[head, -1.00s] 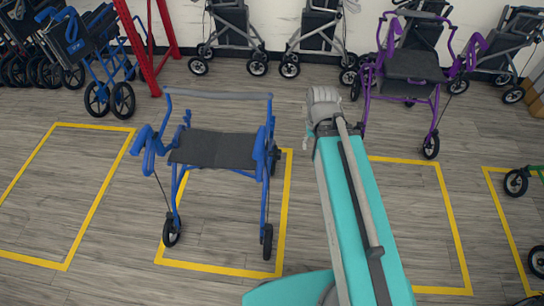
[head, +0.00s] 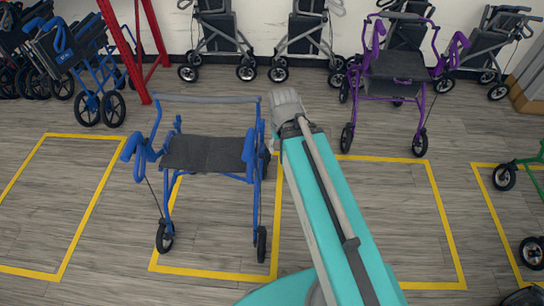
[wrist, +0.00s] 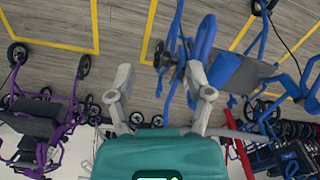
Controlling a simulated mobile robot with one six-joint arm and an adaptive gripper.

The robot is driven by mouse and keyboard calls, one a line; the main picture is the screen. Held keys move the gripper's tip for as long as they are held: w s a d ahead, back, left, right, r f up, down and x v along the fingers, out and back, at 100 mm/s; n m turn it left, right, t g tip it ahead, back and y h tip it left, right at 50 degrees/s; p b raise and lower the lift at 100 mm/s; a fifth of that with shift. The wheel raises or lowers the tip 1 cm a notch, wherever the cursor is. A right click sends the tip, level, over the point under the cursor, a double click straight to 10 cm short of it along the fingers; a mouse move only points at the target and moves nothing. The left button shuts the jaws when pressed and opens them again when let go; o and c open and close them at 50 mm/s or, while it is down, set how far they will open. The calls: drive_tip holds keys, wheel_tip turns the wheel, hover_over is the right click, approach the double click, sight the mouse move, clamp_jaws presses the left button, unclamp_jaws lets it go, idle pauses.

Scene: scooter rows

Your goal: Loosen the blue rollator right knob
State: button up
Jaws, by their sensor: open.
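The blue rollator (head: 205,153) stands upright on the floor, left of centre in the head view, with a dark seat and blue side frames. Its right knob is too small to make out. The blue rollator (wrist: 207,38) shows there at upper right, partly behind the right finger. I cannot tell whether they touch.
A purple rollator (head: 396,75) stands at the back right and a green one (head: 520,165) at the right edge. Grey rollators line the wall. A red post (head: 126,45) and more blue ones are at back left.

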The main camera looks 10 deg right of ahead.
drive_tip(key=shift+o, duration=1.1)
drive_tip(key=shift+f, duration=0.2)
drive_tip(key=shift+o, duration=0.2)
drive_tip(key=shift+w+f+b, duration=0.1)
drive_tip(key=shift+f+b, duration=0.2)
drive_tip(key=shift+b, duration=0.15)
drive_tip(key=m+t+y+b, duration=0.5)
drive_tip(key=m+y+b, duration=1.6)
drive_tip(key=b, duration=2.2)
approach(270, 156)
drive_tip(key=d+r+m+h, duration=0.1)
drive_tip(key=d+m+h, duration=0.2)
drive_tip(key=m+h, duration=0.1)
drive_tip(key=shift+s+d+r+t, duration=0.2)
drive_tip(key=shift+s+d+t, duration=0.1)
drive_tip(key=shift+s+d, duration=0.2)
drive_tip(key=shift+x, duration=6.9)
